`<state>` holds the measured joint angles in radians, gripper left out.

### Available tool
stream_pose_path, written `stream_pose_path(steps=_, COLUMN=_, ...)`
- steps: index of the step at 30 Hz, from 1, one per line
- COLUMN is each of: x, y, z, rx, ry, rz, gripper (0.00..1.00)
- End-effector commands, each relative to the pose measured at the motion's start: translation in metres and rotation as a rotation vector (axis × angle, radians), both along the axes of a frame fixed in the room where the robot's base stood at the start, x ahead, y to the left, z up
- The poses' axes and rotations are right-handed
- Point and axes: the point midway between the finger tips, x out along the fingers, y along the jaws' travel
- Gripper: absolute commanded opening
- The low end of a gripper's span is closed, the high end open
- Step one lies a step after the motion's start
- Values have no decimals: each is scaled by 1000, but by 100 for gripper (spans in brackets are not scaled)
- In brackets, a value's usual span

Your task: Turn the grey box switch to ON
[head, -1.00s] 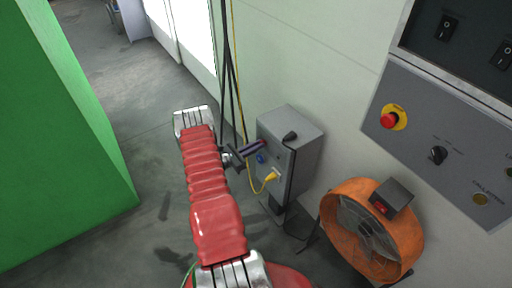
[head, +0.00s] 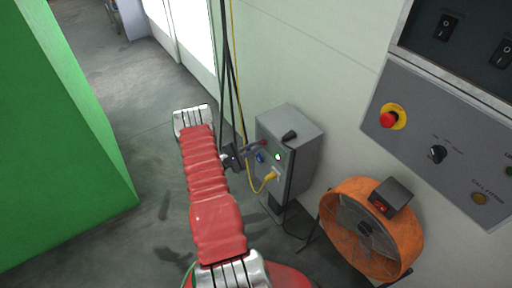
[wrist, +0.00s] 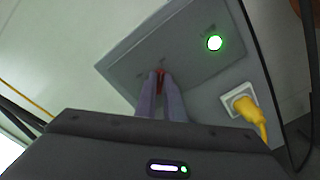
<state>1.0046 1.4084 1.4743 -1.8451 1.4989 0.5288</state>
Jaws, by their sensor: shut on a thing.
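The grey box (head: 306,133) stands by the pale wall in the middle of the head view. Its front panel (wrist: 193,65) fills the upper middle of the wrist view. A small red switch handle (wrist: 160,80) sits on this panel. My gripper (wrist: 160,75) is shut on the handle, with one finger on each side of it. The fingers hide most of the switch and its markings. In the head view my gripper (head: 263,143) reaches the box's front from the left. A round indicator lamp (wrist: 214,43) on the panel glows green.
An orange fan (head: 372,228) stands right of the box. Dark cables (head: 229,80) hang near my wrist. A green cabinet (head: 60,120) is at left.

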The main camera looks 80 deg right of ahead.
Motion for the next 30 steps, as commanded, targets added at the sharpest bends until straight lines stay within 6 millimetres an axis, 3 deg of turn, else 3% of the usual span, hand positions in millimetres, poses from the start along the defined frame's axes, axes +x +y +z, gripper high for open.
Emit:
stream_pose_path(steps=14, x=0, y=-1, z=1, rx=-18, ry=-20, rz=1, gripper=0)
stream_pose_path(steps=15, x=0, y=-1, z=1, rx=-18, ry=-20, rz=1, gripper=9)
stream_pose_path(steps=23, x=0, y=0, z=0, rx=-16, ry=-18, rz=0, gripper=27)
stream_pose_path(steps=30, x=0, y=0, z=0, rx=-15, ry=-17, rz=0, gripper=27)
